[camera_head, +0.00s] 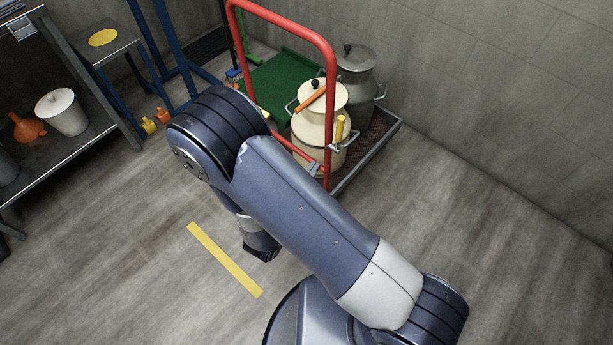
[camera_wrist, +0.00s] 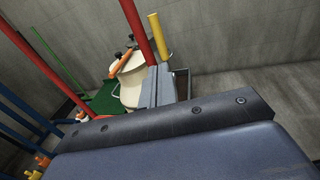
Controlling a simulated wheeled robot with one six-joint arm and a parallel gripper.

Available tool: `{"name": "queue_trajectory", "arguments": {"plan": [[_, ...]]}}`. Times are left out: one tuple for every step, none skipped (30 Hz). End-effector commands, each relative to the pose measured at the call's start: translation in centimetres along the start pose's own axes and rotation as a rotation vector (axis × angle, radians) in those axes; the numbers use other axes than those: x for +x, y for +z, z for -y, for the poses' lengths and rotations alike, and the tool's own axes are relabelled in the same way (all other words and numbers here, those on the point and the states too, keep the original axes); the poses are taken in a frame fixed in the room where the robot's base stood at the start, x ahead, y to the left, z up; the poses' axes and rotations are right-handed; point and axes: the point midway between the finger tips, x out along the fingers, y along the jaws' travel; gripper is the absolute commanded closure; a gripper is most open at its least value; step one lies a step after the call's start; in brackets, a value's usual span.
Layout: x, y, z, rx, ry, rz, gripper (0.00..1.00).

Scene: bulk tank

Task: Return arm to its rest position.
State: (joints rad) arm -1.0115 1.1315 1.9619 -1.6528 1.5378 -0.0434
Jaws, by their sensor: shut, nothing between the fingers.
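My arm (camera_head: 310,215) crosses the middle of the head view. It is bent at a raised elbow, and the forearm folds down behind the upper link. My gripper (camera_wrist: 157,72) shows in the wrist view as two grey fingers side by side, shut with nothing between them. It points toward the cream milk can (camera_wrist: 131,85) on the cart, and no contact is visible. In the head view my gripper is mostly hidden behind the arm.
The cart's red handle frame (camera_head: 328,85) stands close behind the arm. The cart carries the cream can (camera_head: 308,140) and a grey can (camera_head: 356,80). A shelf (camera_head: 90,140) stands at left. The floor (camera_head: 480,240) at right is clear, with a yellow strip (camera_head: 224,259) lower left.

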Motion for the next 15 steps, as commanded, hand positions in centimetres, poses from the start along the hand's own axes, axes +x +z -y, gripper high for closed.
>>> {"name": "queue_trajectory", "arguments": {"plan": [[-0.7, 0.0, -0.1, -0.001, 0.004, 0.0, 1.0], [-0.9, 0.0, -0.1, 0.0, 0.003, 0.0, 1.0], [-1.3, 0.0, -0.1, 0.0, 0.003, 0.0, 1.0], [-1.5, 0.0, -0.1, 0.0, 0.002, 0.0, 1.0], [-1.7, 0.0, -0.1, 0.0, 0.002, 0.0, 1.0], [-1.9, 0.0, 0.0, 0.0, 0.001, 0.0, 1.0], [-2.0, 0.0, 0.0, 0.0, 0.001, 0.0, 1.0], [-2.1, 0.0, 0.0, 0.0, 0.0, 0.001, 1.0], [-2.2, 0.0, 0.0, 0.001, 0.0, 0.001, 1.0], [-2.2, -0.1, 0.0, 0.001, 0.0, 0.001, 1.0], [-2.2, -0.1, 0.0, 0.001, 0.0, 0.001, 1.0], [-2.2, -0.1, 0.0, 0.001, 0.0, 0.001, 1.0], [-2.2, -0.1, 0.0, 0.001, -0.001, 0.001, 1.0], [-2.2, -0.1, 0.0, 0.001, -0.001, 0.001, 1.0], [-2.2, -0.1, 0.0, 0.001, -0.001, 0.0, 1.0]]}}
